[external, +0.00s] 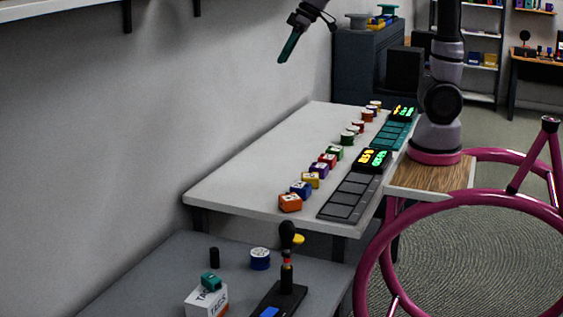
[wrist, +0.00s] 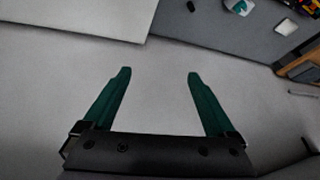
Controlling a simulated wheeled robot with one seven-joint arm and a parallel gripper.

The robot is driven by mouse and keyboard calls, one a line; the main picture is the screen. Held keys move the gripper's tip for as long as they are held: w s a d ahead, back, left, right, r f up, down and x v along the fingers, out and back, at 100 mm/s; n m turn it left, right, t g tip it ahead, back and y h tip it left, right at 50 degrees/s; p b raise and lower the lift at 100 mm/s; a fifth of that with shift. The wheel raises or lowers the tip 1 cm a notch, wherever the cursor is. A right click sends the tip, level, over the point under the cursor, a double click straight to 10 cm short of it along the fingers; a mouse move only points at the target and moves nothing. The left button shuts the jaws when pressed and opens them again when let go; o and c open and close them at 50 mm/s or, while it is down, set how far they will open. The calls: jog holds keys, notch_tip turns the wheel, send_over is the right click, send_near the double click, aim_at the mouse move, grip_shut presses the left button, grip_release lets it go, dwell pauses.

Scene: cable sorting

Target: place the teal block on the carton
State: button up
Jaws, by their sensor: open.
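The teal block (external: 210,281) sits on top of the white and orange carton (external: 207,303), which stands on the grey table at the lower left of the external view. My gripper (external: 285,54) is high above the white table, near the wall, far from the block and apart from it. In the wrist view my gripper (wrist: 159,75) has its two teal fingers spread wide, with nothing between them. The small things at the top edge of the wrist view are too cut off to identify surely.
The grey table also holds a black cylinder (external: 214,257), a blue round tin (external: 260,259) and a black upright tool stand (external: 286,280). On the white table (external: 250,165) stand a row of coloured blocks (external: 312,180) and dark trays (external: 350,197). Its left part is clear.

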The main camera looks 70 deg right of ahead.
jog(key=s+d+m+t+h, duration=0.1)
jog(key=s+d+m, duration=0.5)
jog(key=s+d, duration=0.9)
jog(key=s+t, duration=0.1)
jog(key=s, duration=0.2)
jog(key=shift+s+d+r+m+t, duration=0.15)
jog(key=shift+d+r+m+t, duration=0.15)
jog(key=shift+r+m, duration=0.1)
